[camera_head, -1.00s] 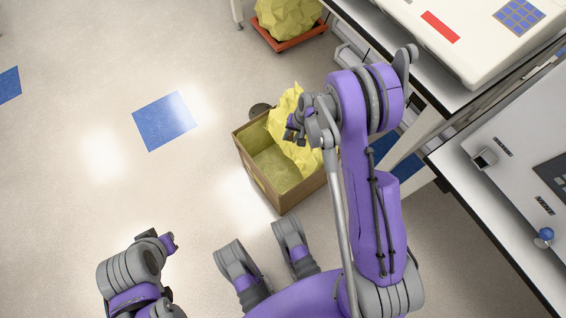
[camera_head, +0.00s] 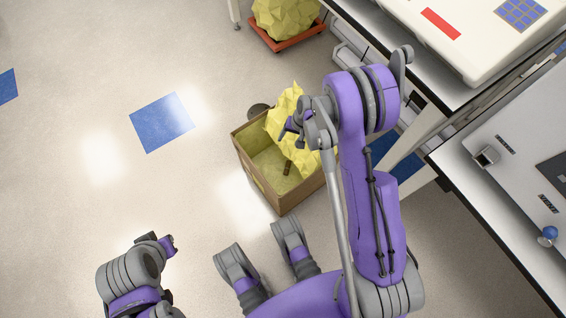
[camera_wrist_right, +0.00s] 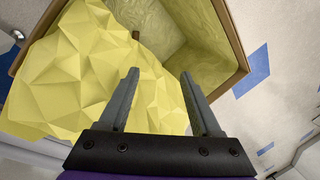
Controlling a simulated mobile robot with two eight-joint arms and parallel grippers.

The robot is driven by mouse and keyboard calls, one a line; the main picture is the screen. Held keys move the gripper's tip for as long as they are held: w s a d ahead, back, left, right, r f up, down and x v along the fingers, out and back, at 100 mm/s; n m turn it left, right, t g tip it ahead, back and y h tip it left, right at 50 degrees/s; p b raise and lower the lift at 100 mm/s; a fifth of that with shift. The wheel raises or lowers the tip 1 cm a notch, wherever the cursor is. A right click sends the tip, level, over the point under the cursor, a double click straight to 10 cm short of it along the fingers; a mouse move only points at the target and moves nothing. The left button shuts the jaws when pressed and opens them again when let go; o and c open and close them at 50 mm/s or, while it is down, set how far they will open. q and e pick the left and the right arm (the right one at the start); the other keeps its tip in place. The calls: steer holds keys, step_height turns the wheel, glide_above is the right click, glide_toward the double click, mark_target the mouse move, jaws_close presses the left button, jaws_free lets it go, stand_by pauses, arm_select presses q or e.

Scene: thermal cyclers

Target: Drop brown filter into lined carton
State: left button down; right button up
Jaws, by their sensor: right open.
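The brown filter (camera_head: 288,168) is a small dark brown piece inside the lined carton (camera_head: 262,187), against the yellow lining. It also shows in the right wrist view (camera_wrist_right: 136,35), partly hidden by the crumpled lining. The carton is an open cardboard box with yellow lining that bulges up on one side. My right gripper (camera_head: 289,131) is above the carton, apart from the filter. In the right wrist view its two fingers (camera_wrist_right: 160,75) are spread with nothing between them. My left gripper (camera_head: 170,244) is at the lower left, away from the carton; its jaws are unclear.
A red-orange tray (camera_head: 290,42) with a crumpled yellow thing stands on the floor beyond the carton. Benches with machines (camera_head: 480,35) line the right side. The floor at left is clear.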

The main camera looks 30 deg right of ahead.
arm_select(q)
steer(key=p+v, duration=0.2)
steer(key=v, duration=0.1)
steer(key=shift+w+r+p, duration=0.3)
steer(key=shift+p, duration=0.1)
arm_select(e)
steer(key=v, duration=1)
steer(key=shift+r, duration=0.35)
